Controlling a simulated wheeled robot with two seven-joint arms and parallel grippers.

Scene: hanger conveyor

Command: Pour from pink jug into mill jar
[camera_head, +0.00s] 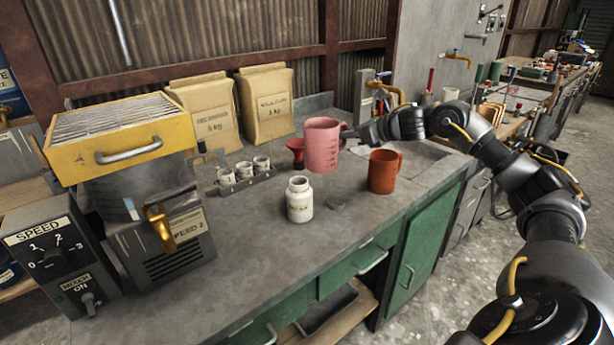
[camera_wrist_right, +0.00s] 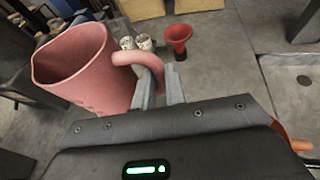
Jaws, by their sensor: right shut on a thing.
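The pink jug (camera_head: 321,146) stands upright towards the back of the grey bench, its handle facing right. I cannot tell whether its base touches the bench. My right gripper (camera_head: 347,133) is shut on its handle; the wrist view shows both fingers (camera_wrist_right: 160,88) on the handle, with the jug (camera_wrist_right: 75,68) at left. A white jar (camera_head: 299,203), which appears to be the mill jar, stands on the bench nearer the front, left of and below the jug in the picture. My left gripper is not in view.
An orange-brown mug (camera_head: 383,172) stands right of the jug, close to my right arm. A red funnel (camera_head: 296,152) is just left of the jug. A rack of small white jars (camera_head: 246,182) and a yellow-topped machine (camera_head: 120,140) are further left. The bench front is clear.

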